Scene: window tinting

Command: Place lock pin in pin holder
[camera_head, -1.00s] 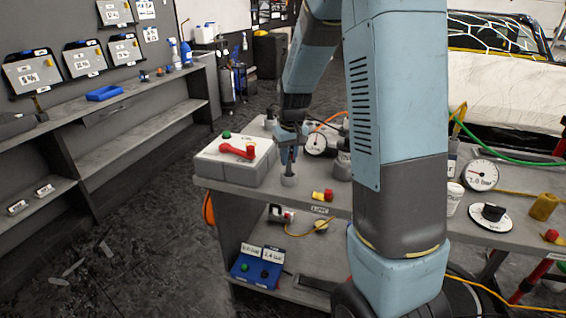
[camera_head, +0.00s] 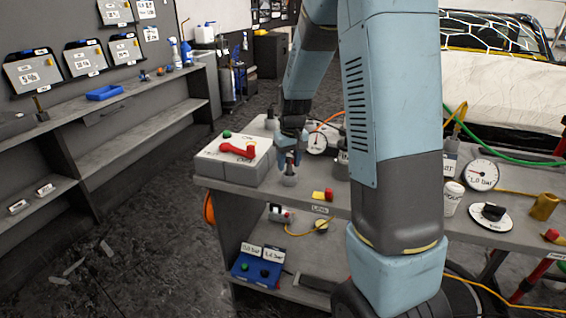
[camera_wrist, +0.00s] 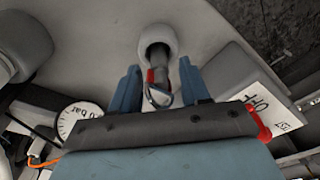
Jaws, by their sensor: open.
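The lock pin (camera_wrist: 158,78), a grey shaft with a red mark and a wire ring, stands with its far end in the round mouth of the pin holder (camera_wrist: 158,38) in the wrist view. My gripper (camera_head: 289,160) is above the holder. In the wrist view its blue fingers are spread on both sides of the pin (camera_wrist: 160,82), with gaps between. How deep the pin sits is hidden.
A grey box with a red handle (camera_head: 238,150) and a green button stands left of the holder on the bench (camera_head: 325,208). A round gauge (camera_head: 316,142) is close behind on the right. A red and yellow piece (camera_head: 323,195) lies at the front edge.

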